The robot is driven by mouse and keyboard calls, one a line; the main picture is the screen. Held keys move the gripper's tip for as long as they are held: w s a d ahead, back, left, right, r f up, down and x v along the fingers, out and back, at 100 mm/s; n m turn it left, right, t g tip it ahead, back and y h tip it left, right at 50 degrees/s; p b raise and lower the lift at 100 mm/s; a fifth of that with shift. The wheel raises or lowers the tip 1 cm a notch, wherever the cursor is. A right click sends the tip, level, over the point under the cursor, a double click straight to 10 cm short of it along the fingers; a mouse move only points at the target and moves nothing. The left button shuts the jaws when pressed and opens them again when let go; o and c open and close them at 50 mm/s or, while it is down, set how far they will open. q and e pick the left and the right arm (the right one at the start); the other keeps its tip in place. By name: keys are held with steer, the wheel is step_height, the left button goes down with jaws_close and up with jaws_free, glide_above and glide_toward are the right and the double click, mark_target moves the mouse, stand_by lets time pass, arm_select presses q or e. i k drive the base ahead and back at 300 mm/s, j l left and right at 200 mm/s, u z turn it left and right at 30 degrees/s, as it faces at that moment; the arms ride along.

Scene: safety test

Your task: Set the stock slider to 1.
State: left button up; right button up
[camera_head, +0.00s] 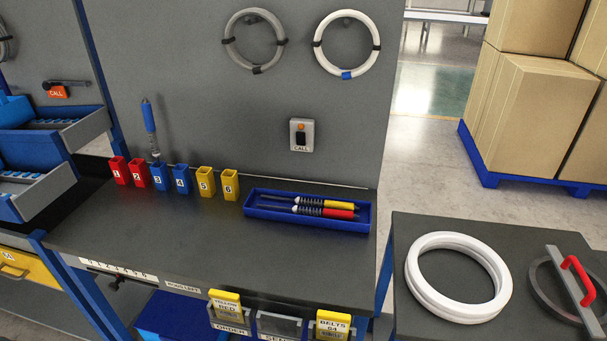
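A white strip with a row of small printed numbers (118,270) is on the front edge of the workbench, at its left. A small dark knob (117,284) hangs just under the strip, near its middle; it looks like the slider. The numbers are too small to tell which one it is under. A label (183,287) to the right of the strip is hard to read. Neither of my grippers shows in the head view.
Red, blue and yellow numbered holders (180,179) line the bench back; one blue holder has a tool in it. A blue tray (306,210) holds tools. Label bins (279,327) hang from the front edge. Open drawers (42,188) jut out at left. The bench's front half is clear.

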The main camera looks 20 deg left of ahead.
mark_target(114, 287)
steer(key=u, duration=1.2)
